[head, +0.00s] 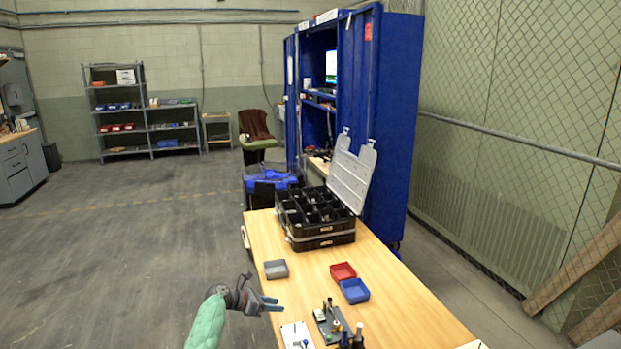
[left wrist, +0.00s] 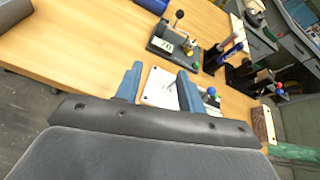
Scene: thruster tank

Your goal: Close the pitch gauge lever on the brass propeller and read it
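A small dark fixture (head: 330,322) stands near the front of the wooden table in the head view. In the left wrist view this fixture (left wrist: 174,46) has an upright lever with a black knob, a pale display and a small brassy part. The lever stands up; the propeller's shape and the reading are too small to make out. A white plate (head: 295,335) lies beside it; in the left wrist view the plate (left wrist: 158,90) shows behind my fingers. My left gripper (head: 272,304) is open and empty at the table's left edge; its apart blue fingers (left wrist: 158,88) show. My right gripper is not in view.
Dark bottle-like items (head: 358,336) stand close right of the fixture. Grey (head: 276,269), red (head: 343,271) and blue (head: 354,291) bins sit farther back. An open black case (head: 322,240) stands at the far end. The table's right side is clear.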

